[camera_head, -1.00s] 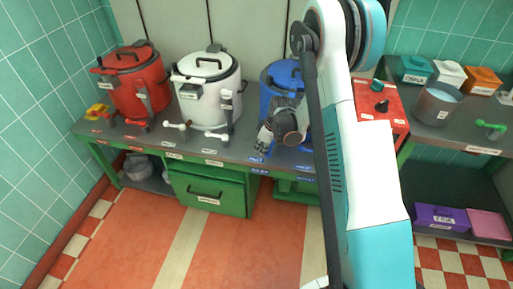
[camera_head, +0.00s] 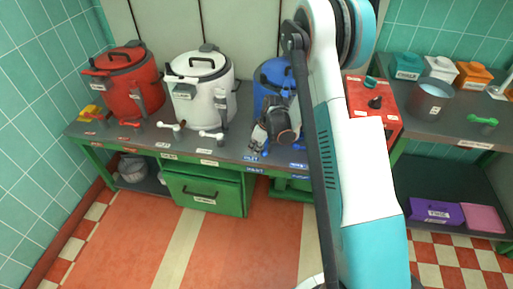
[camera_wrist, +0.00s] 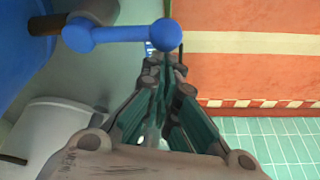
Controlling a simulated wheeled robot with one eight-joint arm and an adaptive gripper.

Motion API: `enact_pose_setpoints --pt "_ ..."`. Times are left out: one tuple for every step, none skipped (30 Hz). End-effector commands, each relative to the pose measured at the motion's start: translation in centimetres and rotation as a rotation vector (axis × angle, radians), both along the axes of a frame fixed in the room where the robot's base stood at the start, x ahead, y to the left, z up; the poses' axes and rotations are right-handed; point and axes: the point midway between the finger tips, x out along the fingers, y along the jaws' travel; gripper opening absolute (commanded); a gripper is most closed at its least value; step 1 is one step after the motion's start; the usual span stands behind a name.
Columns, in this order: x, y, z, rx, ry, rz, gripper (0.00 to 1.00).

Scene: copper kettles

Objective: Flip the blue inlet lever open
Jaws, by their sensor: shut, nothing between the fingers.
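The blue kettle (camera_head: 268,78) stands on the grey bench, partly hidden behind my arm and gripper. Its blue lever (camera_wrist: 120,34) shows large at the top of the wrist view, lying across the picture with a round knob at its right end. My gripper (camera_wrist: 163,66) is shut and empty, its fingertips just below the knob in that picture. I cannot tell whether they touch it. In the head view my gripper (camera_head: 258,140) is low in front of the blue kettle, above the bench's front edge. It mostly hides the lever there.
A white kettle (camera_head: 203,90) and a red kettle (camera_head: 128,80) stand to the left, with levers along the front. A red control box (camera_head: 372,105) is to the right. A green drawer (camera_head: 205,195) is below. The floor in front is clear.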

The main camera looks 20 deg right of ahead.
Motion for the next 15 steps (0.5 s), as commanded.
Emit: enact_pose_setpoints --pt "0.4 0.4 -0.1 0.000 -0.001 0.002 0.00" --pt "0.6 0.7 -0.2 0.000 -0.001 0.002 0.00" --pt "0.9 1.1 -0.3 0.000 -0.001 0.003 0.00" --pt "1.2 1.4 -0.4 0.000 -0.001 0.003 0.00" --pt "1.5 1.8 -0.5 0.001 -0.002 0.003 0.00" --pt "2.0 2.3 -0.6 0.001 -0.002 0.002 0.00" --pt "2.0 2.2 -0.1 0.001 -0.002 -0.001 0.00" --pt "1.7 1.9 0.9 0.001 -0.002 -0.003 0.00" --pt "1.5 1.6 1.8 0.001 -0.002 -0.003 0.00" --pt "1.3 1.5 2.5 0.001 -0.002 -0.003 0.00" --pt "1.2 1.4 3.2 0.001 -0.002 -0.002 0.00" --pt "1.0 1.2 4.1 0.001 -0.002 -0.002 0.00" --pt "0.8 1.0 4.7 0.001 -0.002 -0.002 0.00" --pt "0.7 0.9 5.3 0.001 -0.002 -0.002 0.00" --pt "0.5 0.7 6.1 0.001 -0.002 -0.002 0.00"
